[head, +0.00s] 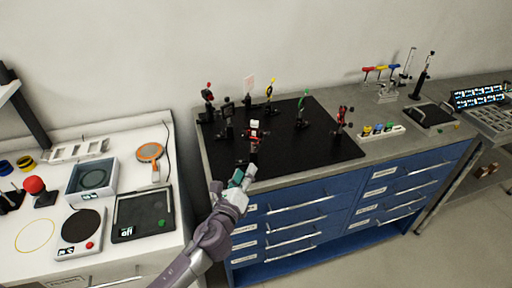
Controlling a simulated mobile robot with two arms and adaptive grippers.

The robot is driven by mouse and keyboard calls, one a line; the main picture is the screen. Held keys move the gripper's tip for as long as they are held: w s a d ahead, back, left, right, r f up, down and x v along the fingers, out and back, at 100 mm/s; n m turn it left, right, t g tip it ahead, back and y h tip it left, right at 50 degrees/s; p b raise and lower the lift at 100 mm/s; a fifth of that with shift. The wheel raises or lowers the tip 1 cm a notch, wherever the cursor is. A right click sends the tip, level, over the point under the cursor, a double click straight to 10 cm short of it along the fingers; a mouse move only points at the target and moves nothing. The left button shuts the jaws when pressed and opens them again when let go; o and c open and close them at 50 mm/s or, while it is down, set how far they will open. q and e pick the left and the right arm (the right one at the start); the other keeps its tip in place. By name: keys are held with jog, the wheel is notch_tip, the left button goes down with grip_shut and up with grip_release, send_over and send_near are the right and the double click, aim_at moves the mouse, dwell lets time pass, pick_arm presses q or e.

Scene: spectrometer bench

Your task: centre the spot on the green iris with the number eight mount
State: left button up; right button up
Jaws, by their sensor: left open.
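The green iris (303,108) stands on a post at the back right of the black breadboard. A mount with red and black parts and a white top (254,127) stands near the middle of the board. Its number is too small to read, so I cannot tell which mount is number eight. No light spot can be made out on the iris. My left gripper (252,160) is open at the board's front edge, just in front of the white-topped mount. The gap between them is hard to judge. My right gripper is out of view.
Other posts on the breadboard (335,152) include a yellow one (270,92), a red-topped one (208,97) and a red-and-black mount (342,120) at right. A strip with coloured knobs (381,130) lies right of the board. A white bench with instruments stands left.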

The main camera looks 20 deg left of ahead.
aim_at(256, 148)
pick_arm(q)
jog(key=w, duration=1.1)
jog(key=shift+w+p, duration=0.2)
jog(key=shift+p, duration=0.2)
grip_shut()
